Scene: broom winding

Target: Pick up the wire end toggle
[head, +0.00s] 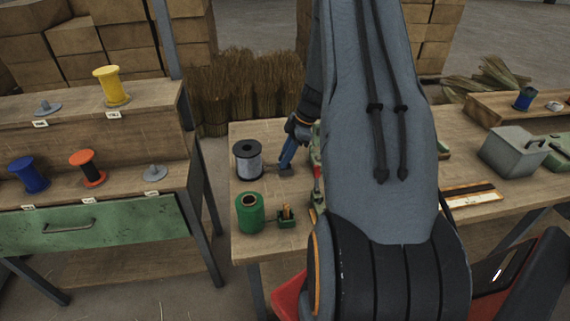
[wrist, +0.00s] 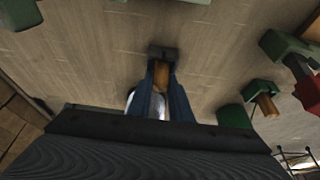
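My gripper (head: 287,157) points down at the workbench, right of a black spool of silver wire (head: 248,161). In the wrist view, its two blue fingers (wrist: 162,78) lie close on both sides of a small wooden piece, which looks like the wire end toggle (wrist: 161,73). No gap shows between the fingers and the wood. The toggle's far end meets a small dark block (wrist: 163,52) on the bench, which also shows at the fingertips in the head view (head: 284,171). The wire spool is mostly hidden behind the fingers in the wrist view.
A green spool (head: 250,212) and a green holder with a wooden piece (head: 286,217) stand near the bench's front left. Green machine parts (wrist: 290,48) stand right of my gripper in the wrist view. A shelf with coloured spools (head: 88,168) is at left. My arm hides the bench's middle.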

